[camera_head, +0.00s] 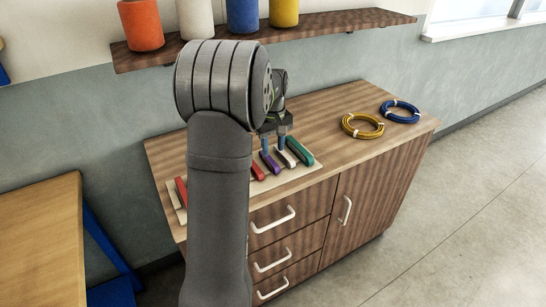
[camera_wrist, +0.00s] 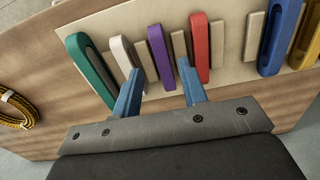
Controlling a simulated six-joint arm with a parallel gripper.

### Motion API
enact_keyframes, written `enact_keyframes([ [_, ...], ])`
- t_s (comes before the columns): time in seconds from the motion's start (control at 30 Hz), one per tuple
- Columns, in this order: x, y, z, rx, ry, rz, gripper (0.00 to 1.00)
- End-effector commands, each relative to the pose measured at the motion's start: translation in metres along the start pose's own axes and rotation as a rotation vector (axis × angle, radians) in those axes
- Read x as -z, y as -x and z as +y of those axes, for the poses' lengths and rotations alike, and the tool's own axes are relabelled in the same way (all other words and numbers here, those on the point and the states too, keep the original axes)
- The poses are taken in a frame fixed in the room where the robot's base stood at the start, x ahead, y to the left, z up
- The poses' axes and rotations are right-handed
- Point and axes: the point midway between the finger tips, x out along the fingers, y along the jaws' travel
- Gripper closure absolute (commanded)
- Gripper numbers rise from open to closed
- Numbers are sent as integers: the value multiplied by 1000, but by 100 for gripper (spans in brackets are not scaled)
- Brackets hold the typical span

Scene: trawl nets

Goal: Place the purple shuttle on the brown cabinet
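The purple shuttle (camera_head: 269,162) lies on a pale board (camera_wrist: 229,62) on the brown cabinet (camera_head: 330,112), in a row with other shuttles. In the wrist view the purple shuttle (camera_wrist: 159,50) is between a white shuttle (camera_wrist: 124,55) and a red shuttle (camera_wrist: 199,45). My gripper (camera_head: 273,143) is over the row. In the wrist view my gripper (camera_wrist: 160,78) is open, its two blue fingers apart on either side of the near end of the purple shuttle, with gaps between. The exact finger height is hard to tell.
A green shuttle (camera_wrist: 88,65), a blue shuttle (camera_wrist: 277,35) and thin wooden strips share the board. Yellow (camera_head: 362,125) and blue (camera_head: 400,111) rope coils lie at the cabinet's right. A shelf (camera_head: 330,25) with coloured spools hangs behind. Bare cabinet top lies behind the row.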

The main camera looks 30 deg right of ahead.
Motion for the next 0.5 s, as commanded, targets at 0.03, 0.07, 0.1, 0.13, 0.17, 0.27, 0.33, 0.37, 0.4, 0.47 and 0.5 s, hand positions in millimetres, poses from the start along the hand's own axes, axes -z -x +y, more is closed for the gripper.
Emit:
enact_keyframes([
  [0.03, 0, 12, 0, -2, 0, 3, 61],
  [0.07, 1, 18, 0, -2, 0, 3, 61],
  [0.1, 0, 26, 0, -2, 0, 3, 61],
  [0.13, 0, 32, 0, -2, 0, 3, 61],
  [0.17, 0, 37, 0, -1, 0, 2, 61],
  [0.27, 0, 50, 0, 0, 0, 1, 61],
  [0.33, 0, 57, 0, 0, 0, 1, 61],
  [0.37, 0, 59, 0, 0, 0, 0, 61],
  [0.4, 0, 61, 0, 1, 0, 0, 61],
  [0.47, 0, 63, 0, 1, 0, 0, 61],
  [0.5, 0, 63, 0, 1, 0, -1, 61],
])
